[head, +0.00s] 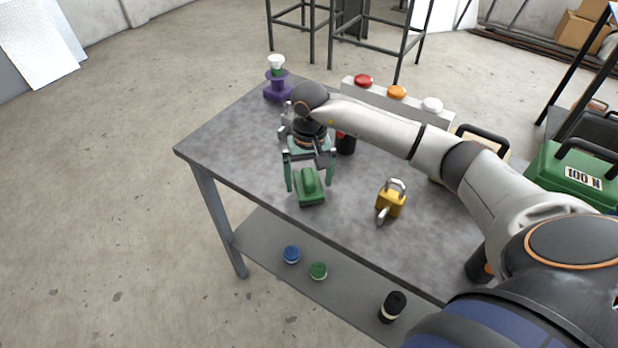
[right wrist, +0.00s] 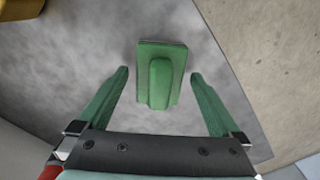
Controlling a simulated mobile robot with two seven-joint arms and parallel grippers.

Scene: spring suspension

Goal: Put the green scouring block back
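The green scouring block (head: 309,188) lies on the grey table (head: 235,135) near its front left edge, with its rounded handle up. In the right wrist view the block (right wrist: 160,75) is centred ahead of the fingers. My right gripper (head: 310,180) is open, its green fingers on either side of the block's line but apart from it. In the right wrist view the open gripper (right wrist: 160,85) has nothing between its fingertips except bare table and the block just beyond. My left gripper is not in view.
A yellow padlock (head: 390,203) lies right of the block. A purple stand (head: 278,88) is at the far left corner. A white strip with red, orange and white knobs (head: 397,92) stands along the back. A green 100 N case (head: 575,175) is at right.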

